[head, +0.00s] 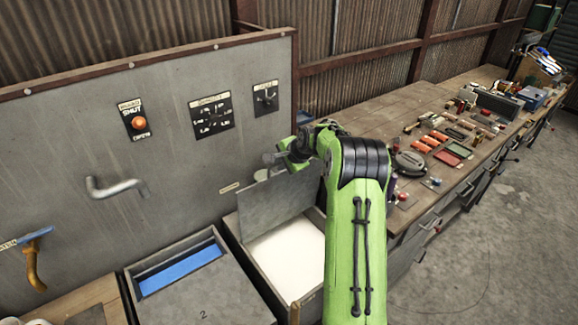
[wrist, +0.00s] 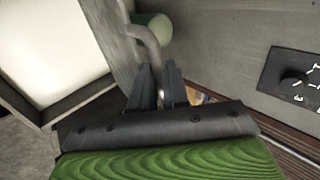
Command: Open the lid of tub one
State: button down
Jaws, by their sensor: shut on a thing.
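Tub one (head: 312,277) stands right of the tub marked 2, partly hidden behind my arm, with white contents (head: 285,252) showing. Its grey lid (head: 262,212) is raised steeply at the back of the tub, near the panel. My gripper (head: 275,160) is at the lid's upper edge. In the wrist view my gripper (wrist: 162,88) is shut on the bent metal lid handle (wrist: 147,42), which rises from between the fingers beside the lid (wrist: 122,45). The open white inside of the tub (wrist: 50,45) shows at the left.
The tub marked 2 (head: 222,290) shows blue contents under a partial cover. The grey panel (head: 75,125) behind carries a bent handle (head: 115,187), an orange button (head: 138,123) and dials. A cluttered workbench (head: 365,125) runs along the right; floor beyond it is clear.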

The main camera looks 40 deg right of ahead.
jog(key=shift+w+a+f, duration=0.1)
jog(key=shift+w+f, duration=0.1)
jog(key=shift+f, duration=0.15)
jog(key=shift+f, duration=0.1)
jog(key=c, duration=1.5)
grip_release()
jog(key=shift+o, duration=1.1)
jog(key=shift+w, duration=0.2)
jog(key=b+v, duration=0.2)
jog(key=v, duration=1.4)
jog(key=shift+w+r, duration=0.2)
